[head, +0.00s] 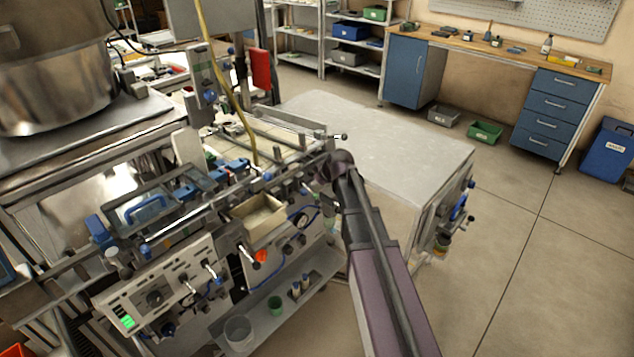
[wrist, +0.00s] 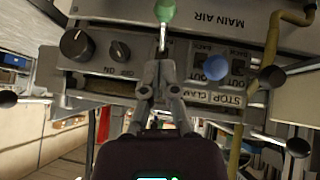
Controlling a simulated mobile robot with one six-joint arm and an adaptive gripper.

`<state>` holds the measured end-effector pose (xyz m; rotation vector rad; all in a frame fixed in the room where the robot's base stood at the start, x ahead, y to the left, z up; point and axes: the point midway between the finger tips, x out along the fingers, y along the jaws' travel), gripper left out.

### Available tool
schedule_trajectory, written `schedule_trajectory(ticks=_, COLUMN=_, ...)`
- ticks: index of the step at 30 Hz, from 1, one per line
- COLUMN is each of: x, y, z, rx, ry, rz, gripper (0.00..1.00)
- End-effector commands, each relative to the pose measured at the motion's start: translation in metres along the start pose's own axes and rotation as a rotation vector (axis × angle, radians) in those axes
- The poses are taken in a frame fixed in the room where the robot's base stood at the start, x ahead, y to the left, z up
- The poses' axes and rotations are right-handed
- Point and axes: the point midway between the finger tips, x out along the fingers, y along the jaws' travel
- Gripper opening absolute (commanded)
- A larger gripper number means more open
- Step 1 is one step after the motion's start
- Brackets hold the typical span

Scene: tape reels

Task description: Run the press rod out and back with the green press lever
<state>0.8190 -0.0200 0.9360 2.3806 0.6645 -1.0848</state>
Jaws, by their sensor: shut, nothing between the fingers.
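The green press lever shows in the wrist view as a green ball knob (wrist: 165,10) on a thin silver stem, at the top edge. My gripper (wrist: 160,68) is shut and empty, with its fingertips just below that knob, in front of or close to the stem. I cannot tell whether they touch it. In the head view my arm reaches over the right end of the machine, and the fingertips and green lever cannot be made out. I cannot identify the press rod in either view.
Right of my fingers is a blue ball knob (wrist: 215,68) among OUT and BACK labels, above a STOP CLAMP label (wrist: 222,99). A black rotary knob (wrist: 77,45) sits left. A yellowish hose (wrist: 272,40) runs down the right. A grey-topped cabinet (head: 390,135) stands beside the machine.

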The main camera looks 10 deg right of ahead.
Motion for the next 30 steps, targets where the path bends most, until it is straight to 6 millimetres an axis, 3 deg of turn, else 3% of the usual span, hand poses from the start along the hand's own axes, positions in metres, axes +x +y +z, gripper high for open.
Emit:
schedule_trajectory(ticks=14, x=-0.012, y=0.001, z=-0.008, rx=0.000, ry=0.000, rz=0.000, gripper=0.00)
schedule_trajectory(ticks=25, x=-0.037, y=0.002, z=-0.026, rx=-0.001, ry=0.000, rz=0.000, gripper=0.00)
schedule_trajectory(ticks=30, x=-0.063, y=-0.001, z=-0.017, rx=-0.001, ry=0.000, rz=0.001, gripper=0.00)
